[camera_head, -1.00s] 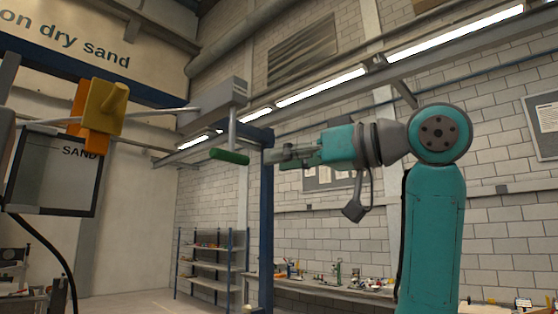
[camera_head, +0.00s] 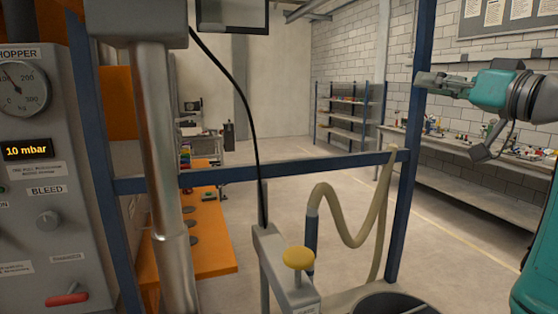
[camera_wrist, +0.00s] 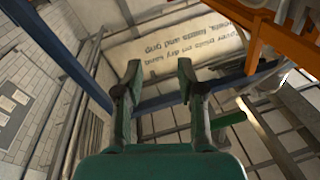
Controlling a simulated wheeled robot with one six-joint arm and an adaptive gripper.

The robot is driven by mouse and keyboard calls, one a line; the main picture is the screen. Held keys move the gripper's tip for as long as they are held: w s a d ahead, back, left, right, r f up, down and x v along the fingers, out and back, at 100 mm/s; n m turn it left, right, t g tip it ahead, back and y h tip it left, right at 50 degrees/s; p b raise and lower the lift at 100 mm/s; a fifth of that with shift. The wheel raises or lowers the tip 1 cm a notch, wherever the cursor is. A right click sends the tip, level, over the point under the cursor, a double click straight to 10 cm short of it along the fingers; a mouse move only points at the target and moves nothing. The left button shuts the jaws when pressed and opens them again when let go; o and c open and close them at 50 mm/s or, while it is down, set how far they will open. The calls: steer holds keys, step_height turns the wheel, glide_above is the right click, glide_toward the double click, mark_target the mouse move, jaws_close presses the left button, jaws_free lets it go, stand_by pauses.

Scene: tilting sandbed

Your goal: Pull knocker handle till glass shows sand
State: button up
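The handle is out of the head view. The lower part of a dark-framed panel, apparently the glass (camera_head: 232,14), shows at the top edge; no sand is visible in that part.
Blue frame posts and a crossbar (camera_head: 290,168) stand before me. A control panel (camera_head: 40,190) with a gauge and "10 mbar" display is at left. A yellow knob (camera_head: 298,258) and pale hose (camera_head: 345,220) are low centre. An upside-down sign (camera_wrist: 180,52) is in the wrist view.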

steer(key=w+f+m+h, duration=0.2)
steer(key=w+f+m, duration=0.15)
steer(key=f, duration=1.15)
steer(key=s+a+f+m+h, duration=0.1)
steer(key=s+f+m+h, duration=0.1)
steer(key=f, duration=1.2)
steer(key=s+a+f+m+h, duration=0.1)
steer(key=s+f+h, duration=0.1)
steer(key=f, duration=1.1)
steer(key=s+a+f+g+h, duration=0.1)
steer(key=s+a+f+h, duration=0.25)
steer(key=s+f, duration=2.05)
steer(key=s+a+r+n, duration=0.1)
steer(key=s+n, duration=0.1)
steer(key=s, duration=1)
steer(key=s+a+r+n+g, duration=0.1)
steer(key=s+a+r+n, duration=0.1)
steer(key=s, duration=1.1)
steer(key=shift+a+y, duration=0.25)
steer(key=shift+y, duration=0.1)
